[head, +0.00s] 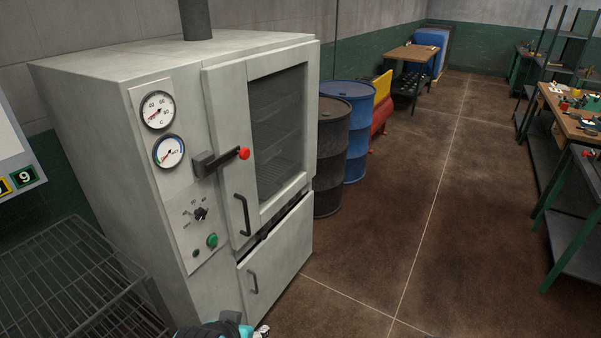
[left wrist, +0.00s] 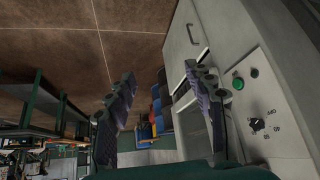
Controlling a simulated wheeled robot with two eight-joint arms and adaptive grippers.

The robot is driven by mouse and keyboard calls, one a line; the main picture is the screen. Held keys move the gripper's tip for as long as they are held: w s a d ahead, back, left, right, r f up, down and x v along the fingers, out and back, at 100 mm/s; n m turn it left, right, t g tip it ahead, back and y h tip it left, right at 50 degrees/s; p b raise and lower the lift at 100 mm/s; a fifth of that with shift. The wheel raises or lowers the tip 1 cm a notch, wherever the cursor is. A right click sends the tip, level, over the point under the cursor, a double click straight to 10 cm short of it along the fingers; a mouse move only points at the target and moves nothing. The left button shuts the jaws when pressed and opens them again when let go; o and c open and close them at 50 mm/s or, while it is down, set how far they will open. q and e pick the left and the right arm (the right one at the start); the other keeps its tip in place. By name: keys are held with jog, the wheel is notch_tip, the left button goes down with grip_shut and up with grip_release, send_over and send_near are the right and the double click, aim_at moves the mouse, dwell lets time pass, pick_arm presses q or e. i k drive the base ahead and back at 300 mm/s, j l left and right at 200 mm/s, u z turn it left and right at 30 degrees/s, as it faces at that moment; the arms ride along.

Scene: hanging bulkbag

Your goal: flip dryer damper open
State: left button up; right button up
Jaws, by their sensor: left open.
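The dryer (head: 110,130) is a pale grey cabinet on the left of the head view. The lever is not in that view. A teal and dark part of my arm shows at the bottom of the head view.
The dryer has two gauges (head: 157,110), a door handle (head: 242,214) and a lower panel handle (head: 253,282). A wire rack (head: 75,270) stands at the left. Drums (head: 347,125) stand behind the dryer, workbenches (head: 575,120) at the right. The middle floor is clear.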

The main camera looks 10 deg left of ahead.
aim_at(264, 235)
jog(key=i+l, duration=0.35)
jog(key=l, duration=0.3)
jog(key=i+l, duration=0.2)
jog(key=l, duration=0.1)
